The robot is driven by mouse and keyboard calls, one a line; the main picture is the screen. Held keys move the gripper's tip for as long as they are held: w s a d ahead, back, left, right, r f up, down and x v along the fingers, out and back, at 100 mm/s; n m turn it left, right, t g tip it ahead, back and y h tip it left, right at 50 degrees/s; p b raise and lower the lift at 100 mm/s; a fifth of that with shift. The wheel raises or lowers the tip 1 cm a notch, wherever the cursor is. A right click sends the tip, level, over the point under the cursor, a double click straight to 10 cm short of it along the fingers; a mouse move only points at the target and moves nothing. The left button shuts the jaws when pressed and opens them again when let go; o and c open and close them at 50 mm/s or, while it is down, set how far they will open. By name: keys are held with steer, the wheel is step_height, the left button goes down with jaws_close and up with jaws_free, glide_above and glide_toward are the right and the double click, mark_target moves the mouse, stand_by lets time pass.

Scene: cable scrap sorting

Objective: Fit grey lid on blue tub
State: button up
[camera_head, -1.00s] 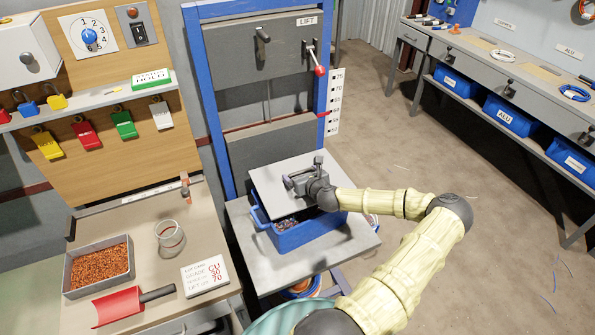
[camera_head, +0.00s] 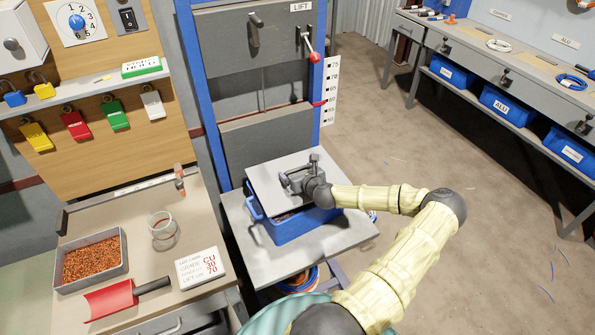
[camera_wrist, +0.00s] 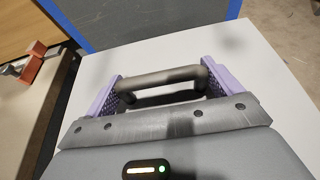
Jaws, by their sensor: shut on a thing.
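The grey lid (camera_head: 268,186) is a flat plate with a handle on top. My gripper (camera_head: 299,180) is shut on that handle (camera_wrist: 160,79), its purple finger pads at both ends of the bar in the wrist view. The lid is above the blue tub (camera_head: 300,229), which stands on a grey stand. A narrow strip of the tub's dark contents shows below the lid's near edge, so the lid is not flush there. The lid's far side against the tub is hidden. The tub itself cannot be made out in the wrist view.
The stand's grey top (camera_head: 262,262) has bare room around the tub. A blue-framed lift panel (camera_head: 265,95) rises just behind. At left, a bench holds a tray of copper granules (camera_head: 62,283), a red scoop (camera_head: 110,298), a glass jar (camera_head: 162,232) and a sign (camera_head: 203,268).

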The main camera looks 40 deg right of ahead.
steer(key=shift+f+b, duration=0.85)
steer(key=shift+f, duration=0.45)
steer(key=shift+s+a+f, duration=0.15)
steer(key=shift+s+f, duration=0.1)
steer(key=o, duration=1)
steer(key=shift+c, duration=0.2)
steer(key=shift+r, duration=0.1)
